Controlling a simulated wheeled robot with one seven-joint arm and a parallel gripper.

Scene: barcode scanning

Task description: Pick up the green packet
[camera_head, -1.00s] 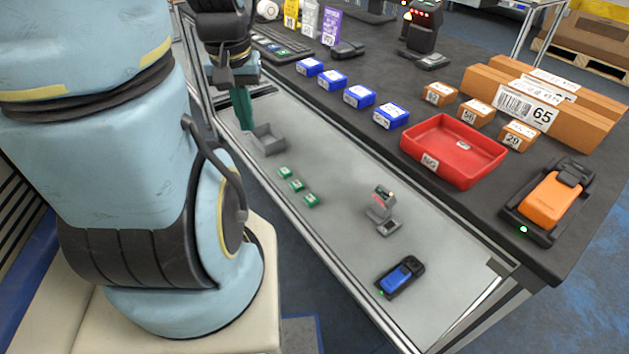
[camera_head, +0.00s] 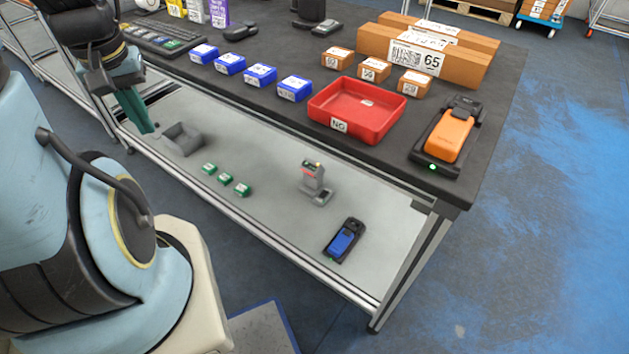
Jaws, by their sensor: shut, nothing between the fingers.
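Three small green packets with white tops lie in a diagonal row on the grey lower shelf: a far-left packet (camera_head: 208,168), a middle packet (camera_head: 225,179) and a near-right packet (camera_head: 242,189). My gripper (camera_head: 148,129) shows at the left, with dark green fingers pointing down. The fingers are shut with nothing visible between them. They are to the left of the packets and apart from them, near the grey open bin on the shelf.
The grey bin (camera_head: 183,139) stands beside my gripper. A grey scanner stand (camera_head: 315,181) and a blue handheld device (camera_head: 343,240) are on the lower shelf. The dark tabletop (camera_head: 290,117) overhangs it, holding blue boxes, a red tray (camera_head: 385,127) and an orange device (camera_head: 450,137).

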